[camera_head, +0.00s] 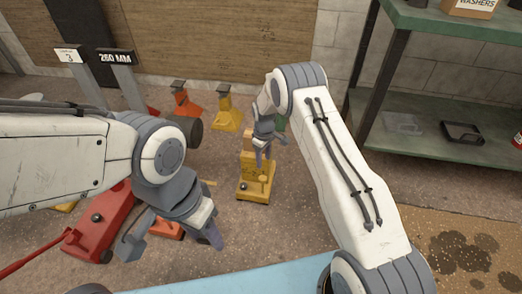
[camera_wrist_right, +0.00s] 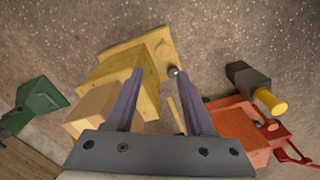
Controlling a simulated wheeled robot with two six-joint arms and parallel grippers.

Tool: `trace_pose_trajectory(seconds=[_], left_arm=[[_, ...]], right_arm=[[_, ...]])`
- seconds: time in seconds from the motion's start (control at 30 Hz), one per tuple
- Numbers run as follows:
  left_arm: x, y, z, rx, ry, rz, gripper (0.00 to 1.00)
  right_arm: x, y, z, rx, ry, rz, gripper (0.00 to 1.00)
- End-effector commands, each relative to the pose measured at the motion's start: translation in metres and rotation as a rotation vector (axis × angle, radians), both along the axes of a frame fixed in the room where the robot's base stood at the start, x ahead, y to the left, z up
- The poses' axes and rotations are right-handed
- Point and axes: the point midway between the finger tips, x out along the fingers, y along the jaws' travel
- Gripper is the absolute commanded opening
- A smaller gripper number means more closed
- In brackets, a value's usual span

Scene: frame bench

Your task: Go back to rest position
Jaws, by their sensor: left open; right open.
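My left gripper (camera_head: 172,243) is open and empty in the lower left of the head view, in front of the red floor jack. My right gripper (camera_head: 270,150) is open in the middle of the head view, over the yellow stand (camera_head: 257,187). A tan block (camera_head: 247,142) is at the stand's far end. In the right wrist view the open fingers (camera_wrist_right: 158,78) appear in front of the yellow stand (camera_wrist_right: 150,55), with the tan block (camera_wrist_right: 90,108) to their left. Nothing is held between them. Whether the fingers touch the stand cannot be told.
A red jack (camera_head: 108,225) with a long handle lies at left. Orange (camera_head: 184,103) and yellow (camera_head: 228,115) stands are at the back. A green piece (camera_wrist_right: 35,105) is in the right wrist view. A green shelf (camera_head: 455,140) stands at right. A blue surface (camera_head: 240,280) is in front.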

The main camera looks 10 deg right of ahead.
Motion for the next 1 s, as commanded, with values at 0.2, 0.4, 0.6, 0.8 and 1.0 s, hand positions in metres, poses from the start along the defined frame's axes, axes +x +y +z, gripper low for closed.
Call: trace_pose_trajectory(seconds=[0.2,0.4,0.6,0.8,1.0], left_arm=[[0.000,0.000,0.000,0.000,0.000,0.000,0.50],[0.000,0.000,0.007,0.000,0.000,0.000,0.50],[0.000,0.000,0.017,0.000,0.000,0.000,0.50],[0.000,0.000,0.027,0.000,0.000,0.000,0.50],[0.000,0.000,0.035,0.000,0.000,0.000,0.50]], right_arm=[[0.000,0.001,0.002,0.001,-0.001,0.000,0.54],[-0.015,0.035,0.063,0.009,-0.011,-0.003,0.54],[-0.076,0.089,0.167,0.027,-0.016,-0.022,0.54],[-0.165,0.121,0.251,0.048,-0.016,-0.043,0.54],[-0.262,0.124,0.303,0.067,-0.009,-0.062,0.54]])
